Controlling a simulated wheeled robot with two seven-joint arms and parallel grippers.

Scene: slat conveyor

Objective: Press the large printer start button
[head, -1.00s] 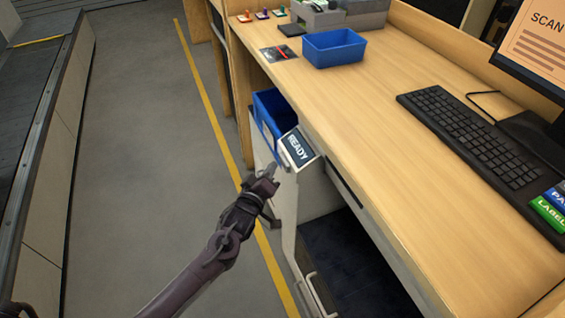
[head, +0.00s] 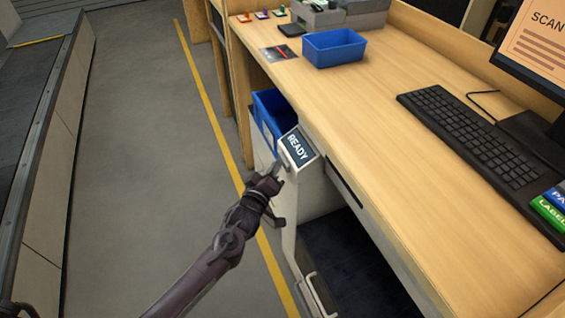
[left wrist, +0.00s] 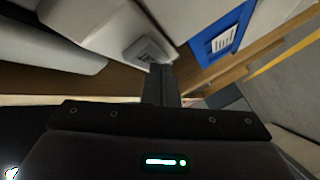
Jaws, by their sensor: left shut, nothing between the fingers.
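The printer (head: 285,192) is a pale unit beside the desk, with a dark screen (head: 299,147) reading READY on its slanted top. My left gripper (head: 277,168) is shut and empty, its tips just below and left of the screen, close to the printer's front edge. In the left wrist view the shut fingers (left wrist: 161,80) point at a small grey panel (left wrist: 147,50) on the pale printer body. I cannot make out the start button clearly, nor whether the fingertips touch the panel. My right gripper is not in view.
A blue bin (head: 270,112) stands right behind the printer. The wooden desk (head: 370,130) holds a blue tray (head: 334,48), a keyboard (head: 470,138) and a monitor (head: 535,45). A conveyor (head: 30,110) runs along the left. The grey floor (head: 140,150) between is clear.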

